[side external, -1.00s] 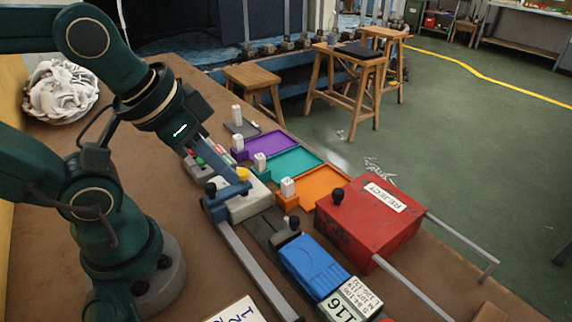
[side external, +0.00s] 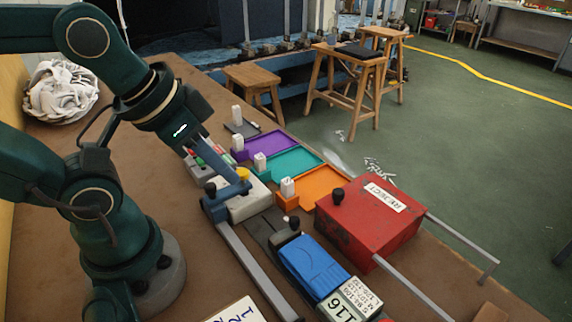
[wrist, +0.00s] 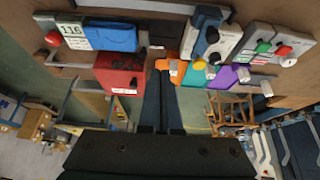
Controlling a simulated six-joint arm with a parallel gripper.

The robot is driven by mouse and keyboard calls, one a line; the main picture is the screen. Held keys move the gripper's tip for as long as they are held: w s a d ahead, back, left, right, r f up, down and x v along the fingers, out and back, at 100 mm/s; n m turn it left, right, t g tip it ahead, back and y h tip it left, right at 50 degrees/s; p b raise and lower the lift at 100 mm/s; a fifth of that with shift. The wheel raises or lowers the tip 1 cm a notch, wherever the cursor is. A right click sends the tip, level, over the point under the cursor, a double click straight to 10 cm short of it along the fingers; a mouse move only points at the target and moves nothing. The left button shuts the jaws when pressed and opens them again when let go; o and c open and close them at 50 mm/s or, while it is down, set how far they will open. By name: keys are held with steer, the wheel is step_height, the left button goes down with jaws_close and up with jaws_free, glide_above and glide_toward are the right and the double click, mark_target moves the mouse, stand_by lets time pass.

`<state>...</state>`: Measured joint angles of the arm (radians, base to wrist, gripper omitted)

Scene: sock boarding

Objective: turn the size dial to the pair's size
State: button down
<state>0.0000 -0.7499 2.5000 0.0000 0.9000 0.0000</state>
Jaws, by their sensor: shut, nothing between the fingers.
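A small yellow round knob (side external: 242,174), which may be the size dial, sits on a white box (side external: 249,205); its pointer and marks are too small to read. The yellow knob (wrist: 214,58) also shows in the wrist view. My gripper (side external: 244,188) is shut and empty, its dark fingers reaching down over the white box, with the tips beside the knob in the side view. I cannot tell whether they touch it. In the wrist view my gripper (wrist: 160,76) points toward the orange tray. A label card (side external: 361,297) lists size ranges, above a panel (side external: 342,309) reading 116.
A red REJECT box (side external: 365,228) stands to the right. Orange (side external: 318,181), teal (side external: 292,160) and purple (side external: 266,143) trays line the table edge. A blue carriage (side external: 216,207) with a black knob sits by a grey rail (side external: 255,268).

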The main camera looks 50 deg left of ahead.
steer(key=c, duration=1)
jaws_free()
steer(key=o, duration=0.4)
steer(key=shift+w+r, duration=0.2)
steer(key=shift+r, duration=0.25)
steer(key=w+a+f+n+g, duration=0.1)
steer(key=w+a+f+g, duration=0.1)
steer(key=w+a, duration=0.1)
steer(key=w+a+f+n+g, duration=0.1)
steer(key=w+a+f, duration=0.1)
steer(key=a, duration=0.3)
steer(key=w+a+f+n+g, duration=0.1)
steer(key=w+a+f+g, duration=0.1)
steer(key=a, duration=0.3)
steer(key=shift+w+f+n+g, duration=0.15)
steer(key=shift+w+f+n, duration=0.1)
steer(key=shift+w, duration=0.2)
steer(key=shift+w+f+n+g, duration=0.15)
steer(key=shift+w+f, duration=0.05)
steer(key=shift+w, duration=0.2)
steer(key=shift+f, duration=2.5)
